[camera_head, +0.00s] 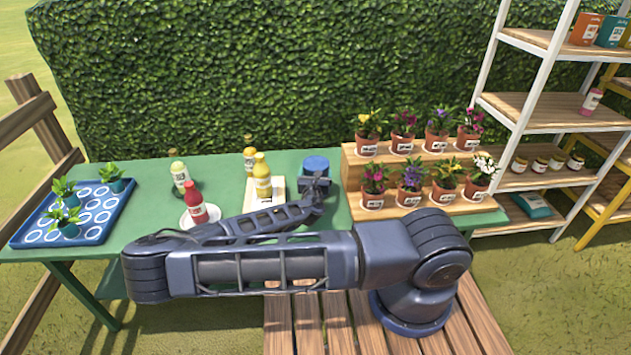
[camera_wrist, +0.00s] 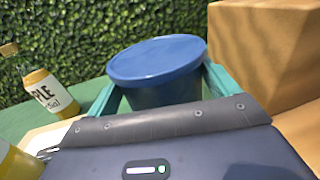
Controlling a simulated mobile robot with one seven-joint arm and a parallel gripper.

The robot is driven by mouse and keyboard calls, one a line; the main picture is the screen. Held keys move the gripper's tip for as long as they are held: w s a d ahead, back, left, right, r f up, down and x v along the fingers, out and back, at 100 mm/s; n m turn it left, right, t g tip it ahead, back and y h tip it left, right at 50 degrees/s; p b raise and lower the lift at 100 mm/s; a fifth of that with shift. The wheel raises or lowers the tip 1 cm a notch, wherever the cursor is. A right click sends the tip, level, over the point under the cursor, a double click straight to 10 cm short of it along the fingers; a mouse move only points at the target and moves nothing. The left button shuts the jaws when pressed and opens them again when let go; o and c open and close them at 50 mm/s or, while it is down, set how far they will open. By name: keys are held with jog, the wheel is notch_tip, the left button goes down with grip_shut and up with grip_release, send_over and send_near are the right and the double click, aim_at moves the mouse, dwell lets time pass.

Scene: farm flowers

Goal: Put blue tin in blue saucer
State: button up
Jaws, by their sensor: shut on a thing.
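The blue tin (camera_head: 315,163) is round with a flat blue lid, near the back of the green table, left of the wooden flower stand. In the wrist view the blue tin (camera_wrist: 158,62) fills the space between the teal fingers of my gripper (camera_wrist: 162,92). My gripper (camera_head: 317,182) is shut on the tin from the front. Whether the tin touches the table is hidden. I see no blue saucer in either view; my arm covers part of the table front.
A yellow bottle (camera_head: 262,178) stands on a pale board (camera_head: 270,203) just left of the tin. A red bottle (camera_head: 195,203) stands on a white saucer (camera_head: 184,222). The stepped stand (camera_head: 352,170) with potted flowers is close on the right. A blue tray (camera_head: 115,222) holds plants at far left.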

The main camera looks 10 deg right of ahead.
jog(key=shift+f, duration=1.9)
jog(key=o, duration=0.8)
jog(key=shift+f, duration=0.1)
jog(key=shift+o, duration=0.2)
jog(key=shift+s, duration=0.1)
